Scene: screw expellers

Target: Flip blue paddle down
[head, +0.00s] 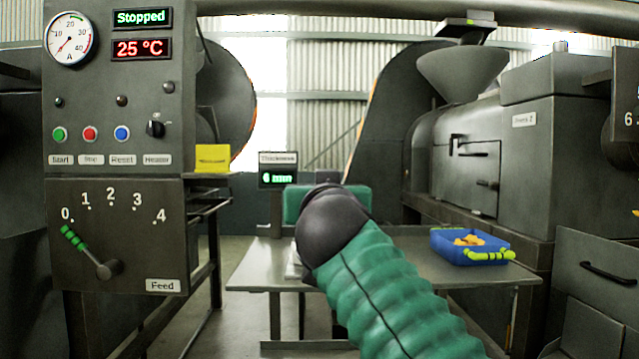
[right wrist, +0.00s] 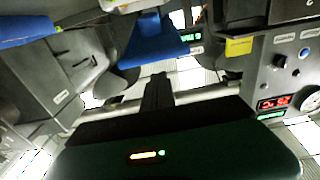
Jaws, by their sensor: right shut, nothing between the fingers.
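My right arm, in a green ribbed sleeve, comes in from the bottom right of the head view and ends in a dark rounded joint over the table. Its gripper is hidden there. In the right wrist view, which is turned upside down, my right gripper (right wrist: 157,80) shows as a narrow dark bar, shut and empty. A blue wedge-shaped piece (right wrist: 155,40) lies just beyond its tips in that picture; I cannot tell whether it is the blue paddle or whether they touch. No paddle is clear in the head view. My left gripper is not in view.
A metal table (head: 255,272) holds a blue tray (head: 470,247) with orange-yellow pieces. A control panel (head: 120,110) at left reads Stopped and 25 °C; its feed lever (head: 92,253) points near 0. A small display (head: 278,170) reads 6 mm. Machines stand at right.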

